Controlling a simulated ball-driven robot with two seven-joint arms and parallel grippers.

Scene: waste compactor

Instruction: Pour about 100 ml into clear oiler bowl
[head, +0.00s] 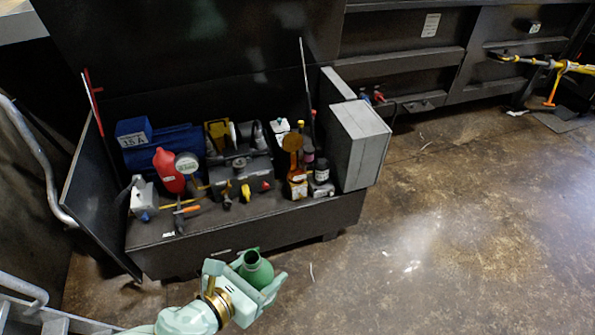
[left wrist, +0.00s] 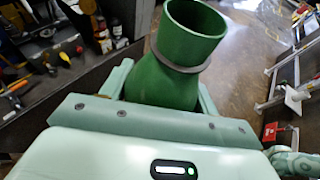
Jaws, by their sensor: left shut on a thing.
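My left gripper (head: 259,283) is shut on a green bottle (head: 257,268) with an open, wide mouth and a grey ring at its neck. It holds the bottle in front of the open bench box, above the floor. In the left wrist view the bottle (left wrist: 178,75) stands between the two fingers, its mouth up and tilted a little to the right; no liquid shows. A dark pump-like unit (head: 241,175) with a small round fitting on top sits mid-box. I cannot make out a clear oiler bowl for certain. My right gripper is not in view.
The dark box (head: 200,245) holds a blue bin (head: 135,133), a red bottle (head: 168,171), a round gauge (head: 187,163), an amber-coloured item (head: 293,143) and a dark bottle (head: 322,171). A grey case (head: 357,145) stands at its right end. The floor (head: 450,220) to the right is mostly clear.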

